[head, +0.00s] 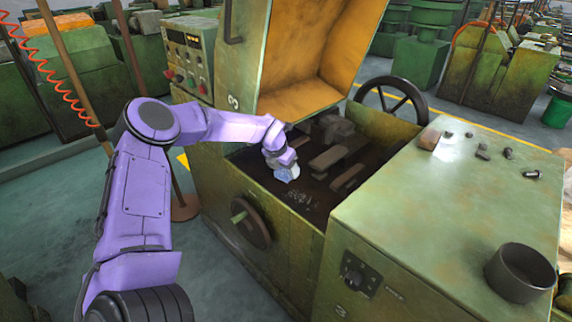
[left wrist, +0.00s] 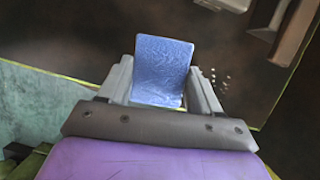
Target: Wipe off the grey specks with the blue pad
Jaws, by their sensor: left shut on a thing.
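The blue pad (left wrist: 161,70) is held between the two fingers of my left gripper (left wrist: 163,88) in the left wrist view. In the head view my left gripper (head: 284,170) is over the dark recessed bed (head: 318,201) of the open green machine, and only a small pale-blue part of the pad shows there. The grey specks (head: 299,197) lie on the bed just right of and nearer than the gripper. They also show in the left wrist view (left wrist: 222,80), right of the pad and apart from it in the picture. I cannot tell whether the pad touches the bed. My right gripper is not in view.
The raised lid (head: 316,55) stands behind the bed. Metal blocks (head: 338,155) lie in the bed's far part. A handwheel (head: 392,98) is behind. The green top at right carries a dark cup (head: 520,272), a brown block (head: 430,139) and several bolts.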

